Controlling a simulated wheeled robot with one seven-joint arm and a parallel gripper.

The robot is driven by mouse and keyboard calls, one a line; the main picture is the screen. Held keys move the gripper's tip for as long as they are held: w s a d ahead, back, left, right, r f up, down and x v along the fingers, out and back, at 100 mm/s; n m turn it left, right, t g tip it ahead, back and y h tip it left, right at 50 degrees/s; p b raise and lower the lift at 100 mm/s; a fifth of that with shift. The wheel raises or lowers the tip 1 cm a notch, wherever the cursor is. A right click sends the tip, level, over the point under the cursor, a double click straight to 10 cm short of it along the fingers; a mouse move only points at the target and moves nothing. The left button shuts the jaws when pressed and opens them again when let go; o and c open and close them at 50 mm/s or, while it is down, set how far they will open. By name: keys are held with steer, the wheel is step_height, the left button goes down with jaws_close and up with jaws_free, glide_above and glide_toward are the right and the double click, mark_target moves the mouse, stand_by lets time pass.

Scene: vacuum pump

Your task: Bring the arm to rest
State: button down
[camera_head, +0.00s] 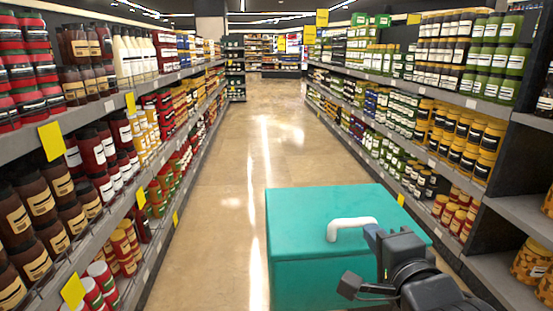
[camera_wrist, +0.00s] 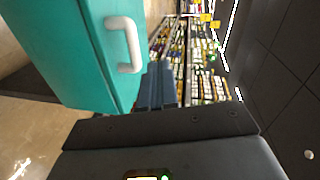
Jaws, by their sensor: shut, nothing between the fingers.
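My gripper (camera_head: 371,235) is in front of a teal box (camera_head: 318,204) that stands in the aisle. It also shows in the wrist view (camera_wrist: 157,70), where its blue-grey fingers lie close together, shut and empty. A white handle (camera_head: 349,226) sits on the box; the wrist view also shows the handle (camera_wrist: 126,43) beside the fingertips. In the head view the fingers overlap the handle's right end; whether they touch it cannot be told. My dark arm hides part of the box's right side.
Stocked shelves (camera_head: 66,138) line the left side, and more shelves (camera_head: 425,87) line the right. Bare shelf boards (camera_head: 520,220) are near at the right. The shiny aisle floor (camera_head: 240,150) is clear beyond the box and to its left.

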steer(key=s+d+f+n, duration=0.3)
steer(key=s+n, duration=0.1)
steer(key=s, duration=0.2)
steer(key=s+d+f+n+y, duration=0.1)
steer(key=s+d+f+n, duration=0.1)
steer(key=s+f+n, duration=0.3)
steer(key=s+d+f+n, duration=0.1)
steer(key=s+d+n, duration=0.2)
steer(key=s, duration=0.4)
steer(key=s+a+n+g+h, duration=0.1)
steer(key=s+a+n, duration=0.15)
steer(key=s, duration=0.85)
steer(key=s+a+n, duration=0.2)
steer(key=s+a, duration=0.2)
steer(key=s, duration=0.8)
step_height(320, 180, up, 24)
steer(key=p, duration=2.3)
steer(key=shift+f+p, duration=0.2)
steer(key=shift+p, duration=0.1)
